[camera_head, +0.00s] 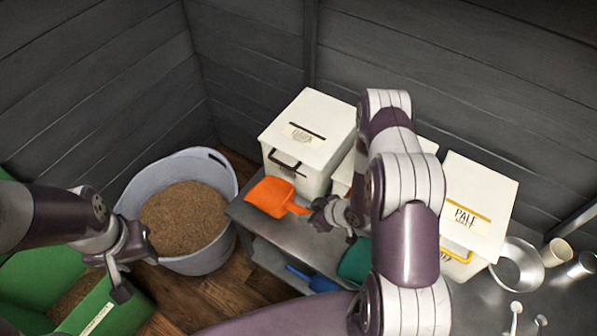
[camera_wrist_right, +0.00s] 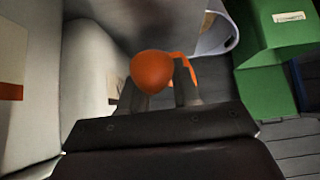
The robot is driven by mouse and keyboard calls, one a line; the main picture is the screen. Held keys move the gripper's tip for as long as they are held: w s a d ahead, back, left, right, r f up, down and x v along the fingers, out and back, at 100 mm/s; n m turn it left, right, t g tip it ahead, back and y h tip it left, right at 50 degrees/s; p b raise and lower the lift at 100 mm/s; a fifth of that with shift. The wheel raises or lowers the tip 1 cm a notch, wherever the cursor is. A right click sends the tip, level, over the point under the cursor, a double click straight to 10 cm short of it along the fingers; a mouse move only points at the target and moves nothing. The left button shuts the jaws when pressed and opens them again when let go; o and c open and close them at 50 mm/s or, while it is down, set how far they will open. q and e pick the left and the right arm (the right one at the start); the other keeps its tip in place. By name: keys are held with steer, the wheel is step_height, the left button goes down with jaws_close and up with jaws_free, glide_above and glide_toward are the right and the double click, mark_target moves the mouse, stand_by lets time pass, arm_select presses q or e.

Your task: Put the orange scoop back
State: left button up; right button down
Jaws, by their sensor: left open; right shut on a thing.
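The orange scoop (camera_head: 272,197) is near the left end of the metal table, in front of the left white bin (camera_head: 318,125). My right gripper (camera_head: 328,212) is shut on the scoop's handle. In the right wrist view the round orange end of the scoop (camera_wrist_right: 152,72) shows between and beyond the fingers of my right gripper (camera_wrist_right: 160,97). I cannot tell whether the scoop touches the table. My left gripper (camera_head: 137,274) is open and empty, low at the left near the grey tub.
The grey tub (camera_head: 232,180) of grain stands left of the metal table (camera_head: 243,214). A green container (camera_head: 125,318) is at lower left. A teal item (camera_head: 354,262), a blue scoop (camera_head: 314,280) and the PALE bin (camera_head: 480,190) are right. My right arm hides the middle.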

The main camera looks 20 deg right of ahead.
steer(key=shift+a, duration=0.15)
steer(key=shift+s+f+b, duration=0.35)
steer(key=shift+b, duration=0.3)
steer(key=shift+s+f+b, duration=0.1)
steer(key=shift+f+b, duration=0.25)
steer(key=shift+f, duration=0.05)
steer(key=f+b, duration=0.3)
steer(key=shift+w+f, duration=0.25)
steer(key=shift+s+f+b, duration=0.1)
steer(key=shift+f+b, duration=0.4)
steer(key=shift+f, duration=0.15)
arm_select(q)
steer(key=f, duration=0.5)
steer(key=shift+s+f, duration=0.1)
steer(key=shift+s, duration=0.2)
arm_select(e)
steer(key=c, duration=0.7)
jaws_free()
steer(key=shift+c, duration=0.2)
